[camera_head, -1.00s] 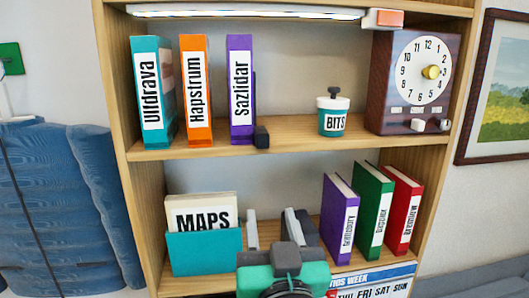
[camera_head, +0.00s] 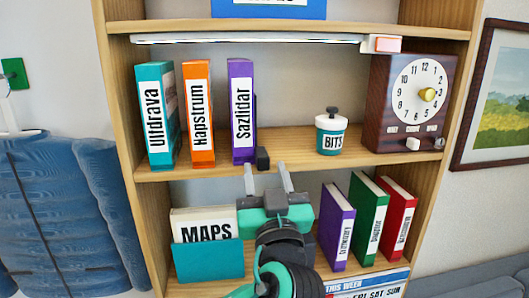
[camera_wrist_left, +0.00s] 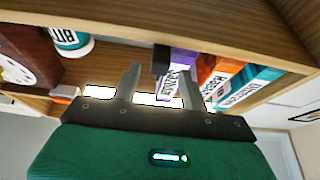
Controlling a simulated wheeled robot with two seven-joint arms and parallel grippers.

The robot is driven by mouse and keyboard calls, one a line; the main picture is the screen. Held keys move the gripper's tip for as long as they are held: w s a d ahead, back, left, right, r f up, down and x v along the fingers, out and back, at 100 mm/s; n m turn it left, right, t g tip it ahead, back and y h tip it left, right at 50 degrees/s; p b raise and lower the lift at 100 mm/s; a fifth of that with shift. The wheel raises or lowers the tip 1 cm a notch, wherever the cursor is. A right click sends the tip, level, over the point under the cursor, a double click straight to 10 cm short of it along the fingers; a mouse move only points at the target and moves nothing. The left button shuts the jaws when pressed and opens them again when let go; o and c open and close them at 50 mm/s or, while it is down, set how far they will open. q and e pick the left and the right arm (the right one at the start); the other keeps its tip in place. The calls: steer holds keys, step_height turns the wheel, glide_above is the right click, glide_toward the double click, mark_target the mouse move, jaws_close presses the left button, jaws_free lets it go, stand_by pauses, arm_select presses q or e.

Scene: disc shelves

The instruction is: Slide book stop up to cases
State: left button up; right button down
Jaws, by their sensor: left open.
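The book stop (camera_head: 262,159) is a small black block with a dark upright plate, standing on the upper shelf just right of the purple Sazlidar case (camera_head: 241,110). The orange Hapstrum case (camera_head: 198,112) and the teal Uldrava case (camera_head: 157,115) stand upright to its left, with gaps between the cases. My left gripper (camera_head: 266,168) is open, its fingers pointing up just below the book stop at the shelf's front edge. In the left wrist view the book stop (camera_wrist_left: 161,58) shows between the two open fingertips (camera_wrist_left: 160,72). My right gripper is out of view.
A teal BITS jar (camera_head: 331,133) and a brown clock (camera_head: 410,105) stand further right on the upper shelf (camera_head: 295,148). Below are a MAPS folder (camera_head: 209,260) and three leaning books (camera_head: 370,218). The shelf between book stop and jar is clear.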

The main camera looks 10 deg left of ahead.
arm_select(q)
steer(key=shift+p+x, duration=0.35)
steer(key=shift+x, duration=0.75)
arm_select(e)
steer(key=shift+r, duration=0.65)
arm_select(q)
jaws_close()
steer(key=shift+d+f+b, duration=0.1)
steer(key=shift+f+b, duration=0.1)
steer(key=shift+b, duration=0.35)
steer(key=b, duration=0.3)
steer(key=shift+d, duration=0.15)
steer(key=shift+w+r+b, duration=0.1)
steer(key=shift+r+b, duration=0.05)
steer(key=shift+b, duration=0.7)
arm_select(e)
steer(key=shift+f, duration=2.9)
